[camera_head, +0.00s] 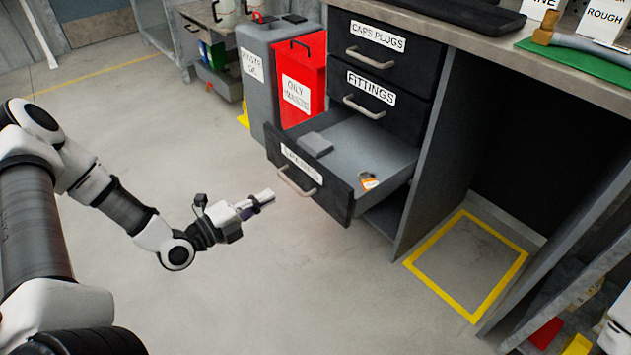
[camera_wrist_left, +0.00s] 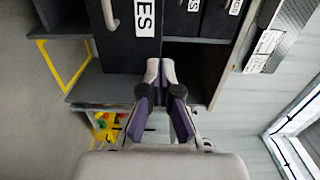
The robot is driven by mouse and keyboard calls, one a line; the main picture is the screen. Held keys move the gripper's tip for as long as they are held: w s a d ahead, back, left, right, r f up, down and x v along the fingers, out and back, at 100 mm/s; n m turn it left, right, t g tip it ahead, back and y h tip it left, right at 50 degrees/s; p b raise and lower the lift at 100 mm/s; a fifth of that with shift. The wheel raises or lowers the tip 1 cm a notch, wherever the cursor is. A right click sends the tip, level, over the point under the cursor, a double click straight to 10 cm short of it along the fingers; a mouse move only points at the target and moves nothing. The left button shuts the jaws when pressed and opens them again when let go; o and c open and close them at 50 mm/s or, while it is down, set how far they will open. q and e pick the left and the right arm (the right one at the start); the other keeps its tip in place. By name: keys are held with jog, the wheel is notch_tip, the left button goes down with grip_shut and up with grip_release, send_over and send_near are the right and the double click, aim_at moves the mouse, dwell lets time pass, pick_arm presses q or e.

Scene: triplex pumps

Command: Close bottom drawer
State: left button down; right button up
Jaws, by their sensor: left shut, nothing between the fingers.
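The bottom drawer (camera_head: 345,190) is pulled well out of the dark cabinet under the bench. Its black front has a partly readable white label and a metal handle (camera_head: 297,181). Inside lie a flat grey block (camera_head: 315,144) and a small item with an orange-and-white tag (camera_head: 368,181). My left gripper (camera_head: 268,196) is shut and empty, just left of the drawer front and apparently apart from it. In the left wrist view, the shut fingertips (camera_wrist_left: 160,70) point towards the cabinet, with the drawer front (camera_wrist_left: 122,45) and its handle (camera_wrist_left: 109,14) beside them. My right gripper is not in view.
Above are the shut FITTINGS (camera_head: 371,88) and CAPS PLUGS (camera_head: 377,36) drawers. A red bin (camera_head: 302,85) and a grey bin (camera_head: 262,60) stand left of the cabinet. A yellow floor square (camera_head: 465,265) marks the open bay at right. The floor in front is clear.

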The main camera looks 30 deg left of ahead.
aim_at(318, 169)
pick_arm(q)
jog(key=b+x, duration=0.2)
jog(key=x, duration=0.2)
jog(key=b+x, duration=0.2)
jog(key=x, duration=0.1)
jog(key=b+x, duration=0.3)
jog(key=x, duration=0.1)
jog(key=shift+w+f, duration=0.25)
jog(key=shift+w, duration=0.1)
jog(key=shift+w+d+r, duration=0.1)
jog(key=shift+w+d, duration=0.05)
jog(key=shift+w, duration=0.15)
jog(key=shift+w+r, duration=0.15)
jog(key=shift+w+d, duration=0.15)
